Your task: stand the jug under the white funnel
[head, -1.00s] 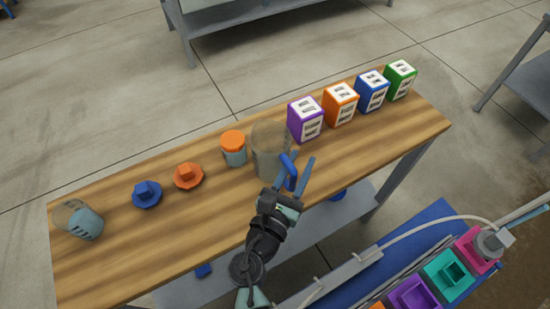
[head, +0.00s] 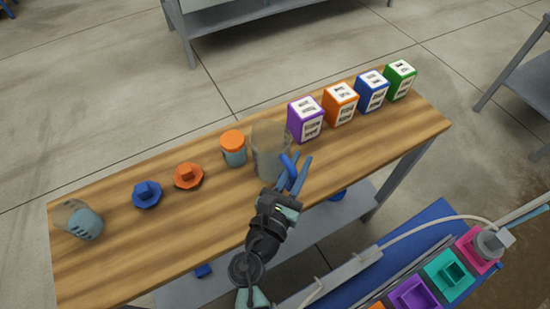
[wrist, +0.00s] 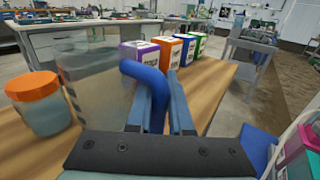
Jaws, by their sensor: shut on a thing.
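The jug (head: 267,150) is clear with a blue handle (head: 289,170). My gripper (head: 297,174) is at the handle, on the near right side of the jug. In the wrist view its two blue-grey fingers (wrist: 163,105) are shut on the handle. I cannot make out a white funnel in these frames.
A jar with an orange lid (head: 233,148) stands close left of the jug. A purple box (head: 306,120) and several other coloured boxes stand to the right. Coloured square containers (head: 447,273) are lower right.

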